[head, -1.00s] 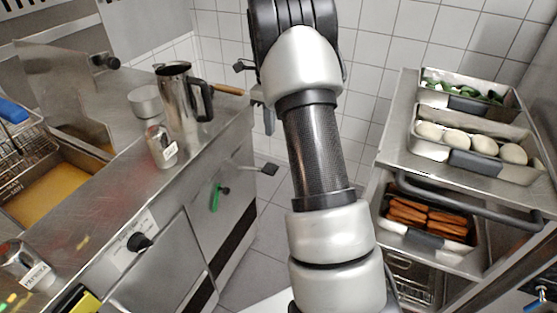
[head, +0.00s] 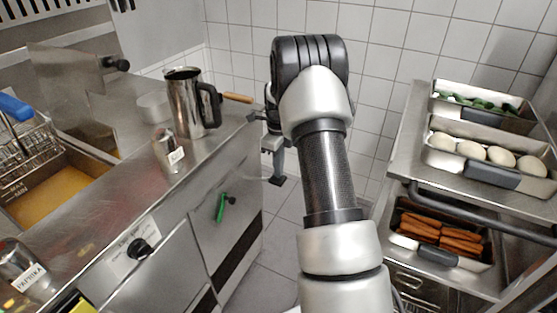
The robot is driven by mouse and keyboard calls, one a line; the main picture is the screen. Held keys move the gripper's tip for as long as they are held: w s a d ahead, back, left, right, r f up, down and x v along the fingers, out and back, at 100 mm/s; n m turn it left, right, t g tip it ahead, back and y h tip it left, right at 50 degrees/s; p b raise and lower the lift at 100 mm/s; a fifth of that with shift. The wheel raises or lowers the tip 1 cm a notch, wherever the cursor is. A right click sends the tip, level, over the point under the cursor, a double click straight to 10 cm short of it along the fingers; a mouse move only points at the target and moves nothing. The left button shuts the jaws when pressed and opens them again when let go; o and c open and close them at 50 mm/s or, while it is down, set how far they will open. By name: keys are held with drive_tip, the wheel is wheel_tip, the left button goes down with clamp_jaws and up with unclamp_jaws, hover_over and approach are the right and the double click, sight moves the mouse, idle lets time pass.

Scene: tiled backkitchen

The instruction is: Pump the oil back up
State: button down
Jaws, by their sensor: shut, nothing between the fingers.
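The steel fryer on the left holds yellow oil (head: 55,195) in its vat. A green-handled lever (head: 221,207) sits on its front panel, and a black knob (head: 139,248) lies further left. A lever with a black end stuck out at the panel's right side in the earlier view; a dark end (head: 277,181) shows there now, directly under my fingers. My gripper (head: 278,168) is shut, pointing down, just right of the fryer's corner. I cannot tell whether it touches that dark end. The lever's rod is not clearly seen.
A steel jug (head: 188,105), a shaker (head: 168,151) and a wooden handle (head: 237,98) are on the fryer top near my arm. A paprika shaker (head: 22,268) stands lower left. The steel rack (head: 405,165) with food trays stands right. Tiled floor lies between.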

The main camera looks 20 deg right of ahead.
drive_tip(key=shift+f, duration=0.5)
drive_tip(key=shift+s+d+f+t+y+b, duration=0.15)
drive_tip(key=shift+s+d+f+t+b, duration=0.1)
drive_tip(key=shift+f, duration=0.15)
drive_tip(key=shift+s+d+f+t+y+b, duration=0.1)
drive_tip(key=shift+s+f+t+y+b, duration=0.05)
drive_tip(key=shift+f+b, duration=0.15)
wheel_tip(320, 180, down, 8)
drive_tip(key=s, duration=0.1)
drive_tip(key=shift+s+d+r+b, duration=0.15)
drive_tip(key=shift+s+d+b, duration=0.15)
drive_tip(key=shift+d+b, duration=0.15)
drive_tip(key=s+d+r+p, duration=0.2)
drive_tip(key=s+r, duration=0.1)
drive_tip(key=r, duration=0.3)
drive_tip(key=s+d+r+p, duration=0.2)
drive_tip(key=r+p, duration=0.1)
drive_tip(key=r, duration=0.3)
drive_tip(key=shift+s+d+r, duration=0.2)
drive_tip(key=shift+s+d, duration=0.2)
